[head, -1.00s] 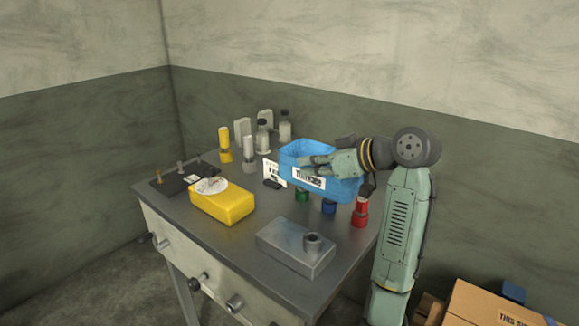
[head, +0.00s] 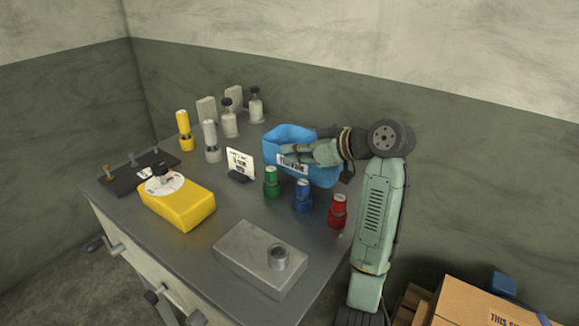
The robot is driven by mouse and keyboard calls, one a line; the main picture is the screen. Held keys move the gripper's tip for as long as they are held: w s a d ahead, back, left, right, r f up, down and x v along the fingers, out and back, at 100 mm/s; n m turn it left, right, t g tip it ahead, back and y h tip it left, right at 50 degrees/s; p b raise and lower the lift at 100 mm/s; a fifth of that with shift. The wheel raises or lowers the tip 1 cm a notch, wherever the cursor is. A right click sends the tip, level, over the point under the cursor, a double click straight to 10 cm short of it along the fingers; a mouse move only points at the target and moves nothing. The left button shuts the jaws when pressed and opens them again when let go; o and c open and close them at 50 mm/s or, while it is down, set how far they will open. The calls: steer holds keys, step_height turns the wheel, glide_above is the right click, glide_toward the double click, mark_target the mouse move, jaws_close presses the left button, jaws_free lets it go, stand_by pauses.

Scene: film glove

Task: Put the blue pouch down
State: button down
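A green can (head: 271,183), a blue can (head: 303,196) and a red can (head: 338,211) stand in front of the pouch. A small card (head: 240,162) stands left of them. A yellow box (head: 178,205) and a grey block (head: 258,257) lie nearer. Bottles (head: 229,120) stand behind left.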

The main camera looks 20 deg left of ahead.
mark_target(293, 175)
steer(key=shift+f+b, duration=1.05)
steer(key=shift+f, duration=0.85)
steer(key=shift+f, duration=0.15)
steer(key=c, duration=2.1)
jaws_free()
